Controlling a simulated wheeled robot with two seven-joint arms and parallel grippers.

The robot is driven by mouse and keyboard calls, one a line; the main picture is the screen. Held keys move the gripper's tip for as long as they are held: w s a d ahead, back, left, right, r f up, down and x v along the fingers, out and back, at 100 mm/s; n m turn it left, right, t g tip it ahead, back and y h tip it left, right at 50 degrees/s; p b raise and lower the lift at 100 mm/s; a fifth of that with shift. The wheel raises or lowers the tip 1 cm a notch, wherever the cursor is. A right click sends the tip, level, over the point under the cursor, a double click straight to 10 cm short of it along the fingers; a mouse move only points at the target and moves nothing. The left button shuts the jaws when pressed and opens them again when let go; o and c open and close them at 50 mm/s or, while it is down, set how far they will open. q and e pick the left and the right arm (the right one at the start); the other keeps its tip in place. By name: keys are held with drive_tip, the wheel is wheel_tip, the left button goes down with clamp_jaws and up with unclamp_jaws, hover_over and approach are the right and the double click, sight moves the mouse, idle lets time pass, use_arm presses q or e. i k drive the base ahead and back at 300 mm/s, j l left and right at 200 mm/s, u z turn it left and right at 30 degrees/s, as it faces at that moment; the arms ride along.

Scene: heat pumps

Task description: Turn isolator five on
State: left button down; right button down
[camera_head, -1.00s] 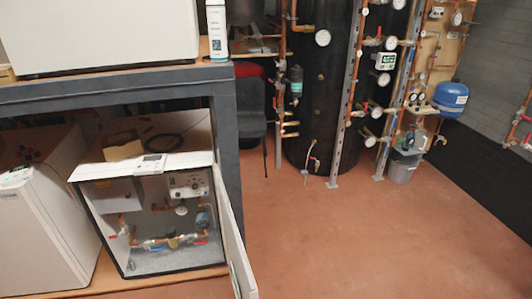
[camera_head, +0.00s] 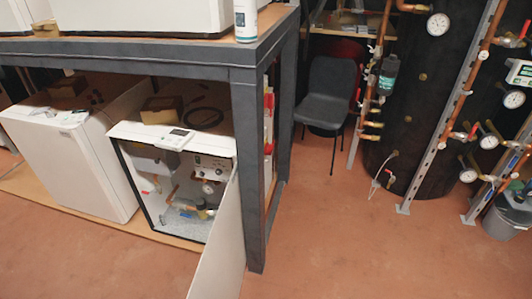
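No isolator marked five can be made out in this view. Several small valve handles show on the copper pipework (camera_head: 373,100) beside the black tank, and red handles (camera_head: 268,100) show behind the table leg. An open white cabinet (camera_head: 171,135) under the grey-framed table holds pipes, valves and a control panel (camera_head: 211,166). Labels are too small to read. Neither of my grippers is in view.
A grey-framed table (camera_head: 180,52) stands at left, with its leg (camera_head: 250,170) near the middle. The cabinet door (camera_head: 222,245) hangs open into the floor space. A dark chair (camera_head: 328,92) stands behind. The reddish floor (camera_head: 330,235) is clear at centre and right.

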sight(268, 149)
drive_tip(key=i+l+u, duration=0.15)
drive_tip(key=u, duration=0.25)
drive_tip(key=i+l+u, duration=0.15)
drive_tip(key=l+u, duration=0.3)
drive_tip(key=i+l+u, duration=0.1)
drive_tip(key=l+u, duration=0.15)
drive_tip(key=u, duration=0.15)
drive_tip(key=l+u, duration=0.5)
drive_tip(key=l, duration=0.65)
drive_tip(key=l+u, duration=0.15)
drive_tip(key=l, duration=0.6)
drive_tip(key=k+l+u, duration=0.1)
drive_tip(key=l, duration=0.65)
drive_tip(key=k+l+u, duration=0.1)
drive_tip(key=l, duration=0.6)
